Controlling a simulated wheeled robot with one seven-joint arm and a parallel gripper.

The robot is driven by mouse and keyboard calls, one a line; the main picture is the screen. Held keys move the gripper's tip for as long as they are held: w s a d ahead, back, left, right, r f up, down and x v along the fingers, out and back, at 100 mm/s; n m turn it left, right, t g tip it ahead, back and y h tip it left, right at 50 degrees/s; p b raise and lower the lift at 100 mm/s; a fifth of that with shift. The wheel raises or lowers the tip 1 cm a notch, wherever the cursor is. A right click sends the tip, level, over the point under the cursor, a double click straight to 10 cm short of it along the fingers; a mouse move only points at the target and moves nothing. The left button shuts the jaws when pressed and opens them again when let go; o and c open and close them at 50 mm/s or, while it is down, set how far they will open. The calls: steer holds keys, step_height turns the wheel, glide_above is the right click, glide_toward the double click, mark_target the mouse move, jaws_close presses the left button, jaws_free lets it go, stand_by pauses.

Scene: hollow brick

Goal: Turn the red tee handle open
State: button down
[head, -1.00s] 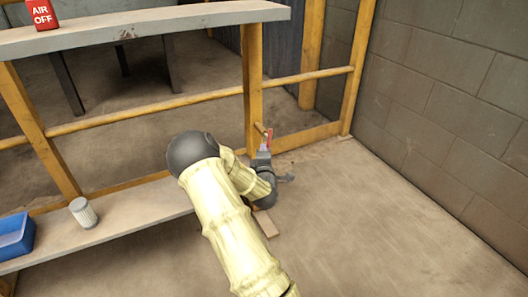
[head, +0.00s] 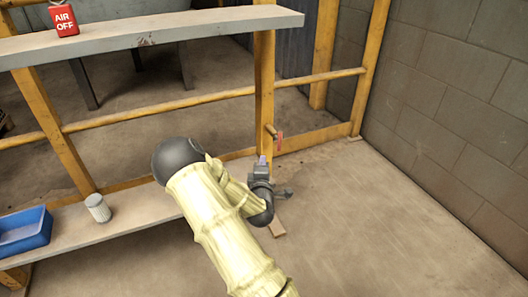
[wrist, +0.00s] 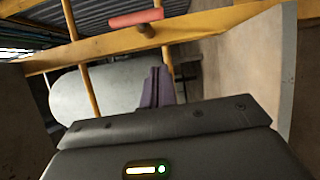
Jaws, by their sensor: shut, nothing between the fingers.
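The red tee handle (head: 279,141) sits on a short brass-coloured stem on the yellow post in the head view. In the wrist view the red handle (wrist: 136,18) lies across near the top, with its round stem end below it. My gripper (head: 263,160) is just below and left of the handle in the head view, apart from it. In the wrist view my gripper's purple-grey fingers (wrist: 157,84) are together and empty, pointing toward the yellow beam below the handle.
A yellow frame post (head: 265,90) carries the handle, with rails running to both sides. A grey shelf (head: 150,30) holds a red "AIR OFF" block (head: 64,20). A blue bin (head: 24,232) and a ribbed white cylinder (head: 98,208) stand on the lower shelf. A block wall (head: 460,80) closes the right.

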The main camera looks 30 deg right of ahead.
steer(key=p+v, duration=0.1)
steer(key=v, duration=0.4)
steer(key=shift+w+r, duration=0.1)
stand_by(0.3)
steer(key=s+a+r+m+g+y+p, duration=0.9)
steer(key=s+a+r+m+g+p, duration=0.35)
steer(key=s+a+r, duration=0.6)
steer(key=w+p+v, duration=0.3)
steer(key=p+v, duration=0.9)
steer(key=w+r+p+v, duration=0.1)
steer(key=w+p+v, duration=0.1)
steer(key=p+v, duration=1)
steer(key=w+d+r+p+v, duration=0.1)
steer(key=w+p+v, duration=0.2)
steer(key=p+v, duration=0.9)
steer(key=shift+w+d+r+p, duration=0.3)
steer(key=shift+r+p, duration=0.3)
steer(key=shift+p, duration=0.55)
